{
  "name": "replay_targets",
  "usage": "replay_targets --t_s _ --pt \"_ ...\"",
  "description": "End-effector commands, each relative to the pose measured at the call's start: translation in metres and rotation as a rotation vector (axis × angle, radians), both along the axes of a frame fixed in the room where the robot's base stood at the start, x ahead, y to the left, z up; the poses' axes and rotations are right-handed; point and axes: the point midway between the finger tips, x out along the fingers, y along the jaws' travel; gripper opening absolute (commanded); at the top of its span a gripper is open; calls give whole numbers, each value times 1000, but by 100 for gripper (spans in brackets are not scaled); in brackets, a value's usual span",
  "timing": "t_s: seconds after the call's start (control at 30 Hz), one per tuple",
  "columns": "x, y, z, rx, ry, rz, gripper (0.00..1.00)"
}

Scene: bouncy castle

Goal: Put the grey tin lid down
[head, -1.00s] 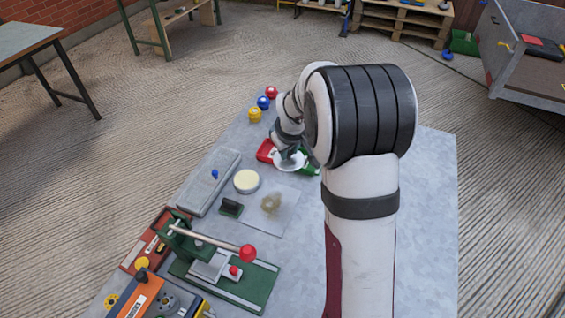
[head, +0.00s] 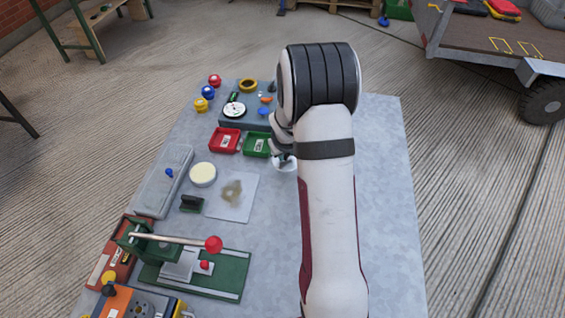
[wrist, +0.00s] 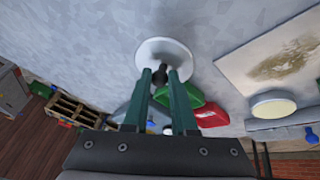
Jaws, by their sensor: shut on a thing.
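The grey tin lid is a pale round disc with a dark knob; in the wrist view the lid (wrist: 165,49) hangs at the fingertips. My gripper (wrist: 161,73) has its two green fingers on either side of the knob and is shut on it. In the head view the lid (head: 288,166) shows partly below my gripper (head: 282,157), just right of and nearer than the green tray (head: 257,145). My arm hides part of it. I cannot tell whether the lid touches the grey tabletop (head: 385,200).
A red tray (head: 224,140) stands beside the green one. A cream round tin (head: 203,174) and a stained sheet (head: 225,210) lie to the left. A green lever press (head: 190,265) stands at the near left. The tabletop right of my arm is bare.

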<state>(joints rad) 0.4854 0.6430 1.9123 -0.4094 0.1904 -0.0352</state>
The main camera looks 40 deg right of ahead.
Motion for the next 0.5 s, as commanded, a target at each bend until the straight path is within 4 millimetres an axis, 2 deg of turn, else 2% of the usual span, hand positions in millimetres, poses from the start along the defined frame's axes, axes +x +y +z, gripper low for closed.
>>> replay_targets --t_s 0.1,0.2,0.3,0.5 --pt "9 5 -11 -1 1 0 0" --pt "9 6 -32 1 4 1 0" --pt "9 6 -42 -1 2 -1 0" --pt "9 6 -47 1 0 -3 0"
